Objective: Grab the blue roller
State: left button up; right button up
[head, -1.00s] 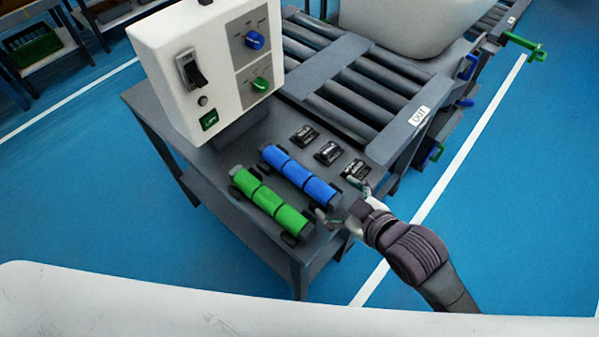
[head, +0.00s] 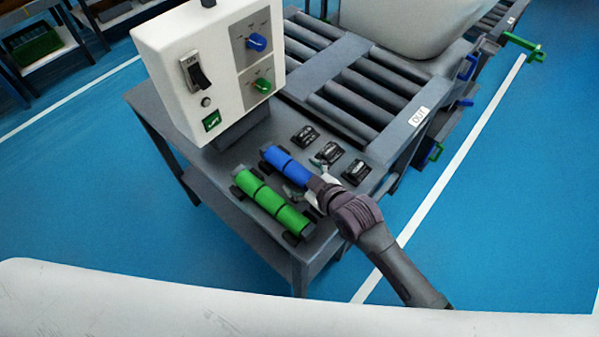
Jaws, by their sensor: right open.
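The blue roller (head: 284,164) lies on the grey table beside the green roller (head: 270,201), its near right end hidden behind my right gripper. My right gripper (head: 306,177) is open over the near half of the blue roller, with one finger showing on each side of it. Whether the fingers touch the roller cannot be told. My left gripper is not in view.
A white control box (head: 205,75) with a blue and a green knob stands behind the rollers. Several small black holders (head: 330,153) sit to the right. A roller conveyor (head: 345,85) lies at the back. Blue floor is open at the right.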

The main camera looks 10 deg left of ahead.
jog(key=shift+w+a+f, duration=0.25)
jog(key=shift+w+a, duration=0.05)
jog(key=shift+w, duration=0.05)
jog(key=shift+s+d, duration=0.1)
jog(key=shift+c, duration=0.2)
jog(key=c, duration=1.6)
jog(key=shift+r, duration=0.1)
grip_shut()
